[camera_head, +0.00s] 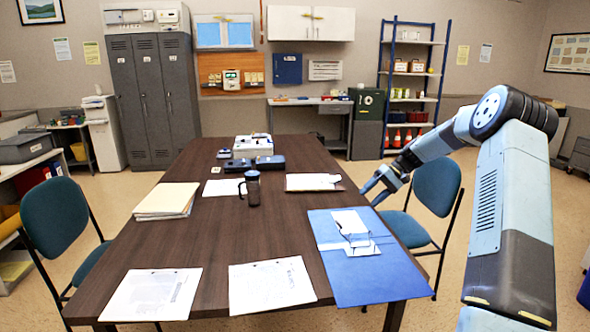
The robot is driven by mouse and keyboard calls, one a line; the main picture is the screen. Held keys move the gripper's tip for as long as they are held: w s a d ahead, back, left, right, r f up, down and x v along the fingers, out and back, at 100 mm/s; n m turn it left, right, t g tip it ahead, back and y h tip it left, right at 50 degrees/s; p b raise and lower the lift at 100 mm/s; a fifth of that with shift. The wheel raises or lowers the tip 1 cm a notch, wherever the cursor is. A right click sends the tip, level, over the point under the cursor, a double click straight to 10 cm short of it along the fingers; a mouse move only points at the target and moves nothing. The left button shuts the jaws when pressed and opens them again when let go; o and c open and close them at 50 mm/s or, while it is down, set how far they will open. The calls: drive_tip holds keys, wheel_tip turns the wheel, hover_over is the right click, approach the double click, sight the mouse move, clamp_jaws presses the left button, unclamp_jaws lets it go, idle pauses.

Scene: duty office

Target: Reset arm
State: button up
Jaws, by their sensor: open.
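My arm rises at the right of the view, bends at a high elbow and reaches left and down. My gripper (373,191) is at its end, near the right edge of the brown table (214,229) and in front of a teal chair. Its fingers are apart and point down and left, with nothing seen between them. From this view I cannot tell how far it is from the table edge or the chair.
On the table are a blue folder (368,277), a dark mug (252,188), papers (270,286), a file stack (167,200) and a clipboard (313,182). Teal chairs stand left (65,215) and right (437,187). Shelving (410,90) and lockers (155,100) line the back.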

drive_tip(key=s+a+r+t+h, duration=0.1)
drive_tip(key=s+a+r+h, duration=0.35)
drive_tip(key=s+r, duration=0.55)
drive_tip(key=s+a+r+t+h, duration=0.1)
drive_tip(key=s+a+r+h, duration=0.2)
drive_tip(key=s+a+r, duration=0.55)
drive_tip(key=s+d+r+t, duration=0.1)
drive_tip(key=s+t, duration=0.1)
drive_tip(key=s, duration=1.2)
drive_tip(key=s+d+t+h, duration=0.1)
drive_tip(key=s+d+t, duration=0.1)
drive_tip(key=s, duration=1.3)
drive_tip(key=shift+s+d+r+m, duration=0.2)
drive_tip(key=shift+s+r+m, duration=0.05)
drive_tip(key=shift+r+m, duration=0.15)
